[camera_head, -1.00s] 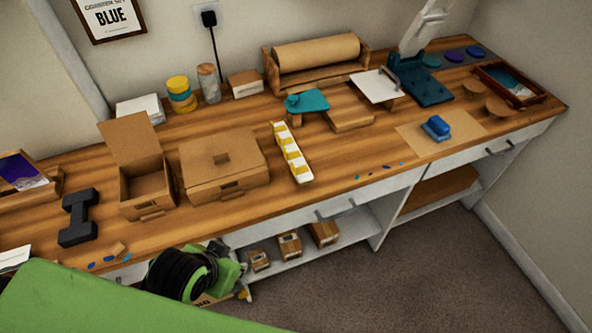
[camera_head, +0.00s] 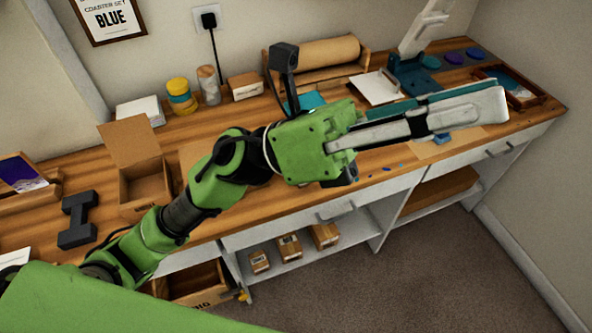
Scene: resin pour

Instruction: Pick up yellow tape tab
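The white strip with yellow tape tabs is hidden in the head view, behind my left arm and gripper. My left gripper (camera_head: 490,98) reaches across the view above the bench, its long fingers pointing right. The fingers lie nearly in line with my view, so I cannot tell whether they are open or shut. No yellow tab shows at them. My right gripper is not in view.
The wooden bench (camera_head: 95,175) runs across the view. An open cardboard box (camera_head: 145,185) and a dark dumbbell-shaped block (camera_head: 77,218) stand left. A paper roll (camera_head: 318,52) stands at the back wall.

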